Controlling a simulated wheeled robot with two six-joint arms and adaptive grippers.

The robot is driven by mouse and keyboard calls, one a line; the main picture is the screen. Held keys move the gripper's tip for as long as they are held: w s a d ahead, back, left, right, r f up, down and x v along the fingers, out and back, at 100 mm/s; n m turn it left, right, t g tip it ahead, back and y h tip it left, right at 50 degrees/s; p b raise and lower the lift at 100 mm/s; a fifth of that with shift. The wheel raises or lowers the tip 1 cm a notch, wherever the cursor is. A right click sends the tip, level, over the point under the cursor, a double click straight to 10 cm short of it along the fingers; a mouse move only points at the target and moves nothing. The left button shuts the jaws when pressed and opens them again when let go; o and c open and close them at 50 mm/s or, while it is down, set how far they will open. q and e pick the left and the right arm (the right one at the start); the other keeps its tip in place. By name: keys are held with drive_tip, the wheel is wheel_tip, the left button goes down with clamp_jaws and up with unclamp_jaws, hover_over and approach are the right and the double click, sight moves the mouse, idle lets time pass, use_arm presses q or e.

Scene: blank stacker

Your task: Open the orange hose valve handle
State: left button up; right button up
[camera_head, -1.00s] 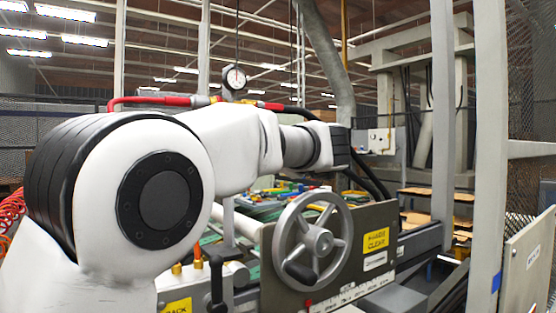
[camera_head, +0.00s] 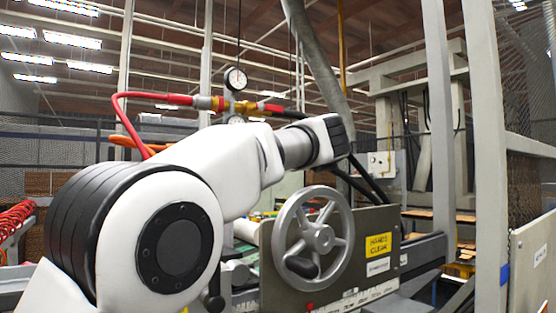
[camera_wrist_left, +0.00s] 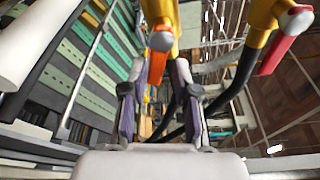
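The orange valve handle (camera_wrist_left: 161,41) sits on a yellow valve body (camera_wrist_left: 160,10) at the top middle of the left wrist view. My left gripper (camera_wrist_left: 158,82) is open, with its two dark pads apart and the handle beyond their tips, roughly in line with the gap. I see no contact with the handle. A second yellow body with a red handle (camera_wrist_left: 284,46) is at upper right. In the head view, brass fittings (camera_head: 230,104) sit under a round gauge (camera_head: 235,79). My left arm crosses in front, and its gripper is hidden there. My right gripper is not in view.
A red hose (camera_head: 130,96) runs into the fittings, with an orange hose (camera_head: 128,141) below it behind my arm. A handwheel (camera_head: 316,237) on a grey panel (camera_head: 373,220) stands right of my arm. Dark hoses (camera_wrist_left: 243,70) cross the left wrist view.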

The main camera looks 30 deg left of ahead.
use_arm(q)
drive_tip(key=s+d+r+n+b, duration=0.1)
drive_tip(key=s+d+n+b, duration=0.2)
drive_tip(key=s+d+b, duration=0.2)
drive_tip(key=d+b, duration=0.2)
drive_tip(key=b, duration=0.1)
drive_tip(key=shift+s+n+t+y, duration=0.15)
drive_tip(key=shift+n+t+y, duration=0.15)
drive_tip(key=shift+n+t, duration=0.1)
idle(0.8)
drive_tip(key=shift+d, duration=0.1)
